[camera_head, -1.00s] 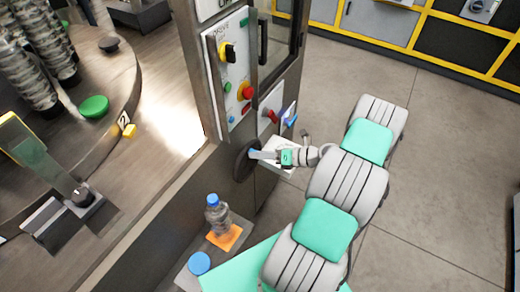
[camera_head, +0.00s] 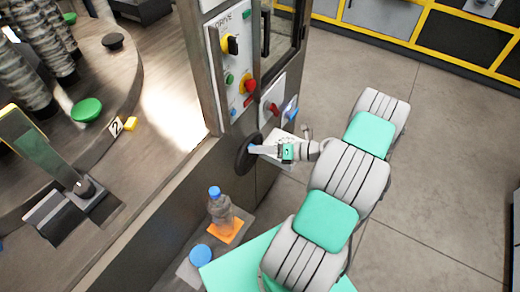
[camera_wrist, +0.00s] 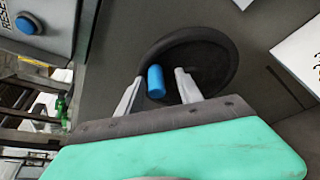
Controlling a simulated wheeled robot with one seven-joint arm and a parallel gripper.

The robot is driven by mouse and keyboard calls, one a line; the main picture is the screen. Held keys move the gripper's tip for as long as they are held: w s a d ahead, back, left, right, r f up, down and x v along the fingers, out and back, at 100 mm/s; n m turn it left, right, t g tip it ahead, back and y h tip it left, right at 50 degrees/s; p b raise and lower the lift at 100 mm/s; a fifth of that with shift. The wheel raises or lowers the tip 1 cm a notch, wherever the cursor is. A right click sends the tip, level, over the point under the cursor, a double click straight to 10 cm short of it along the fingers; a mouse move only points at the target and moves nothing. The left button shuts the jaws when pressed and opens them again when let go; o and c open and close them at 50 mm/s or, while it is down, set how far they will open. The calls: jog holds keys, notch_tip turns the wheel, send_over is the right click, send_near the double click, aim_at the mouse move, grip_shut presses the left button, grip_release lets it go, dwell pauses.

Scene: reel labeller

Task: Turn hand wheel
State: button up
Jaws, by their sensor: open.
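The hand wheel is a black disc (camera_head: 246,158) on the side of the grey machine cabinet, below the control panel. In the wrist view the dark wheel (camera_wrist: 205,58) fills the upper middle, with a blue handle (camera_wrist: 155,82) standing out from it. My gripper (camera_wrist: 157,85) is open, with one finger on each side of the blue handle. The handle is nearer the left finger, and I cannot tell whether they touch. In the head view my gripper (camera_head: 256,150) reaches the wheel from the right and hides part of it.
The drive panel (camera_head: 232,65) with knobs and a red button (camera_head: 250,86) sits above the wheel. A bottle (camera_head: 219,208) and blue lid (camera_head: 201,255) stand on a low ledge below. Open floor lies to the right.

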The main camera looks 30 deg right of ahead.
jog(key=b+v, duration=0.1)
jog(key=v, duration=0.6)
jog(key=shift+s+d+b, duration=0.3)
